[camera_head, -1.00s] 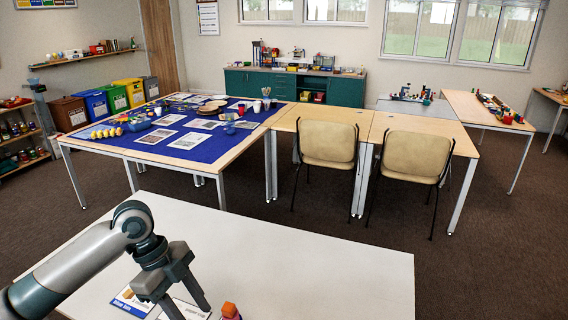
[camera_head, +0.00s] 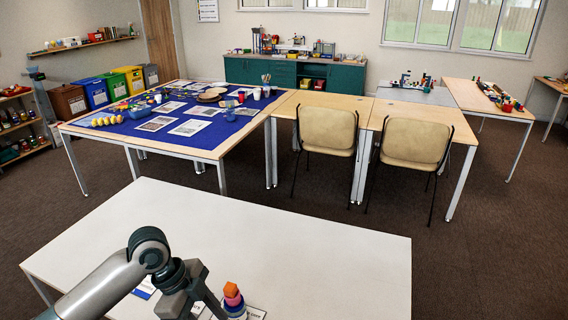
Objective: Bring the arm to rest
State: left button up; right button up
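My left arm comes in from the lower left over the white table (camera_head: 300,240) in front of me. My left gripper (camera_head: 203,308) is low in the picture, with its two fingers apart and nothing seen between them; its tips are at or past the bottom edge. Just right of it stands a small stack of coloured pieces (camera_head: 233,298), orange on top, pink and blue below. The gripper looks apart from the stack. A blue and white card (camera_head: 145,288) lies partly hidden behind my arm. My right arm and gripper are not in view.
The white table is bare at its middle and right. Beyond it stand a table with a blue cloth (camera_head: 205,152), holding cards and bowls, and two beige chairs (camera_head: 327,132) (camera_head: 413,143). Coloured bins (camera_head: 93,92) line the left wall.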

pick_arm(q)
jog(key=s+d+f+n+t, duration=0.3)
jog(key=s+d+f+n, duration=0.1)
jog(key=s+f+n, duration=0.6)
jog(key=s+a+f+n+t+y, duration=0.1)
jog(key=s+a+f+n+y, duration=0.35)
jog(key=s+a+n, duration=0.6)
jog(key=s+f+m+g+b, duration=0.1)
jog(key=s+f, duration=0.1)
jog(key=f, duration=1.2)
jog(key=s+f+m, duration=0.2)
jog(key=f, duration=1.2)
jog(key=s+a+f+g+b, duration=0.1)
jog(key=s+a+f+b, duration=0.1)
jog(key=s+f, duration=1.6)
jog(key=shift+s+a+f, duration=0.25)
jog(key=shift+a+f, duration=0.45)
jog(key=shift+f, duration=1)
